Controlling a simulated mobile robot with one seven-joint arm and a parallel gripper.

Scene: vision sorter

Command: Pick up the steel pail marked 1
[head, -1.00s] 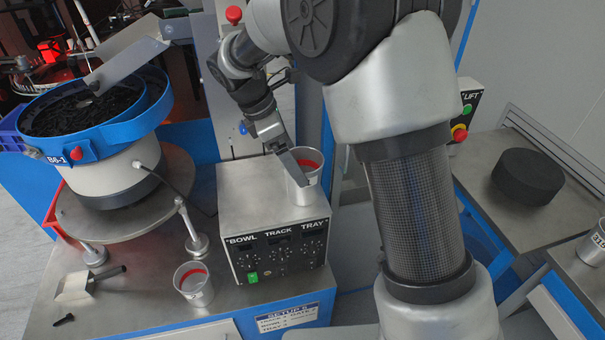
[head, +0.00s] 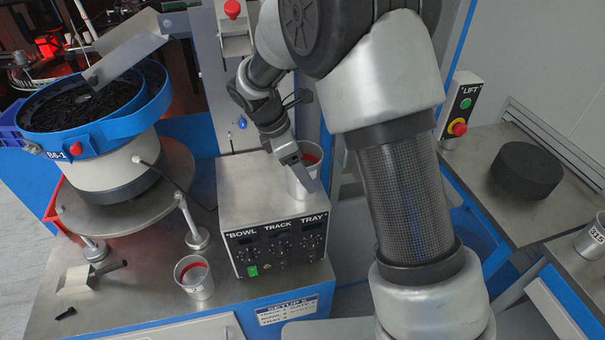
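A small steel pail (head: 304,187) with a red band inside its rim stands on top of the grey control box (head: 243,195). My gripper (head: 305,172) is at this pail, with a finger reaching down across its front left side. The other finger is not clearly seen, so I cannot tell whether it grips the pail. A second steel pail (head: 198,284) with a red band inside stands on the bench in front of the box. No number is readable on either pail.
A blue bowl feeder (head: 100,135) full of dark parts stands at the left. A scoop (head: 78,279) and a small black piece lie on the bench (head: 130,300). At the right are a black disc (head: 527,171), a numbered metal cup (head: 592,240) and a LIFT button panel (head: 460,110).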

